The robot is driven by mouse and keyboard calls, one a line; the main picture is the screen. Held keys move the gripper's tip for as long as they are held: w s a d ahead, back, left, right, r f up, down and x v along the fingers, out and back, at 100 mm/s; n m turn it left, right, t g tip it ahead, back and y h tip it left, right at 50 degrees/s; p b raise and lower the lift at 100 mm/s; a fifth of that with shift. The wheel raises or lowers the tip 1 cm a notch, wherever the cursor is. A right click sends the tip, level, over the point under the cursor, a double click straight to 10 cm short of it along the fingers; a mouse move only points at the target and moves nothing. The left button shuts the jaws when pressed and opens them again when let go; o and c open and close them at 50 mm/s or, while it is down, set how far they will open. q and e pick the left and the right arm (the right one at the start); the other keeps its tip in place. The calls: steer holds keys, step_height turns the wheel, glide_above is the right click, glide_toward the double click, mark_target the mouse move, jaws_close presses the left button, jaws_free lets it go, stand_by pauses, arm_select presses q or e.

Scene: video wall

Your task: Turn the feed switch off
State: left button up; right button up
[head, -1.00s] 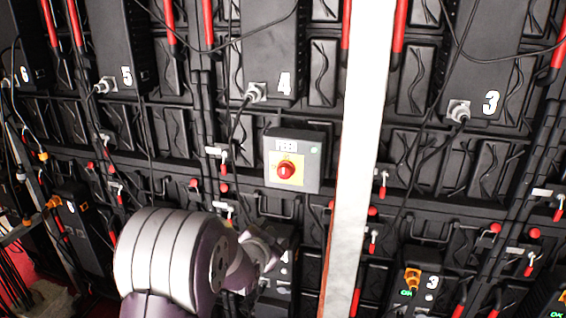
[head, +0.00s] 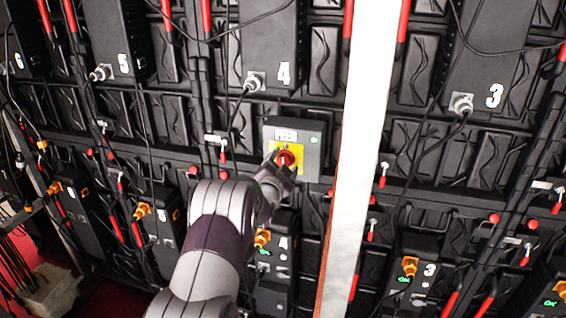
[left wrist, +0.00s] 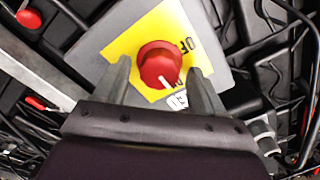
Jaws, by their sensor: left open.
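The feed switch is a red knob (head: 286,158) on a yellow plate, on a grey box (head: 309,140) labelled FEED. In the left wrist view, the red knob (left wrist: 158,62) shows a white mark pointing down, toward the FEED label. The letters OF show at the right of the yellow plate (left wrist: 125,48). My left gripper (left wrist: 158,68) is open, with one finger on each side of the knob; contact cannot be told. In the head view, my left gripper (head: 279,168) partly covers the knob. My right gripper is not in view.
A white upright post (head: 358,160) stands just right of the switch box. Black panel units numbered 3 to 6 cover the wall, with hanging cables and red handles. A power unit marked 4 (head: 270,290) sits below the box, close to my left arm.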

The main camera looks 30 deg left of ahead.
arm_select(q)
steer(key=shift+w+f, duration=0.15)
steer(key=shift+w, duration=0.05)
steer(key=c, duration=1.1)
steer(key=shift+o, duration=0.2)
steer(key=n+b, duration=0.7)
steer(key=n, duration=0.7)
steer(key=shift+a, duration=0.15)
steer(key=shift+n, duration=1.9)
